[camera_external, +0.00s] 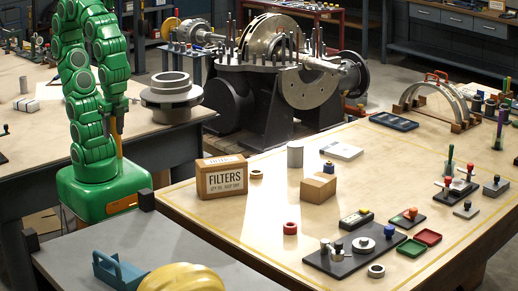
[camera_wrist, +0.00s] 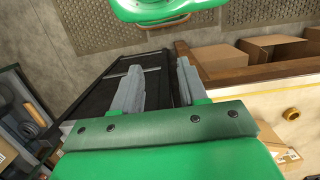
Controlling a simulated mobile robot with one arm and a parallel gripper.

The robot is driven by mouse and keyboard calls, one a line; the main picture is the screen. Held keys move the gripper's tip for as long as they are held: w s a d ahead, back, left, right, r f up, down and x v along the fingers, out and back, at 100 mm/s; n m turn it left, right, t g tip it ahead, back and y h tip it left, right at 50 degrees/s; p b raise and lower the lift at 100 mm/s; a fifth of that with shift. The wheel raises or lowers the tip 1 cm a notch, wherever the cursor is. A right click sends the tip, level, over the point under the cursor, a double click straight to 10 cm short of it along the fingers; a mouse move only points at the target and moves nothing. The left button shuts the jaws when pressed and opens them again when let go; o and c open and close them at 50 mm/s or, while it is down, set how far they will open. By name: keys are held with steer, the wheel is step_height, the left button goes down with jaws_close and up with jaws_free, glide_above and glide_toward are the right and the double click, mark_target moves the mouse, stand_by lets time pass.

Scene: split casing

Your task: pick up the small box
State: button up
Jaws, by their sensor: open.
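A small plain cardboard box (camera_external: 318,187) sits on the wooden bench, right of a larger carton labelled FILTERS (camera_external: 222,178). My gripper (camera_external: 118,128) hangs from the folded green arm, left of the bench and well apart from both boxes. In the wrist view my gripper (camera_wrist: 158,78) shows two grey fingers spread apart with nothing between them. I cannot tell whether the small box shows in the wrist view.
A dark fixture plate (camera_external: 325,262) lies toward the front. Bare wood lies between them. A yellow hard hat (camera_external: 181,279) rests on the grey front table.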

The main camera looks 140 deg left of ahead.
steer(key=o, duration=1.1)
steer(key=w+a+m+y, duration=0.2)
steer(key=w+a, duration=0.5)
steer(key=w, duration=0.3)
steer(key=w+a+m+g+y, duration=0.1)
steer(key=w+a+m+y, duration=0.2)
steer(key=w+a, duration=0.5)
steer(key=w+a+m+y, duration=0.2)
steer(key=w+a, duration=0.6)
steer(key=w, duration=0.4)
steer(key=shift+r+m+g+y, duration=0.3)
steer(key=shift+m+y, duration=0.1)
steer(key=shift+y, duration=0.1)
steer(key=w+a+f+m+y, duration=0.35)
steer(key=w+a, duration=0.35)
steer(key=w, duration=0.5)
steer(key=m+t+y, duration=0.1)
steer(key=m+y, duration=0.1)
steer(key=m, duration=0.3)
glide_toward(316, 181)
steer(key=x, duration=0.4)
steer(key=shift+a+r, duration=0.1)
steer(key=shift+r, duration=0.2)
steer(key=shift+f+x, duration=0.15)
steer(key=shift+x, duration=1.8)
steer(key=shift+f+x, duration=0.15)
steer(key=shift+x, duration=1.8)
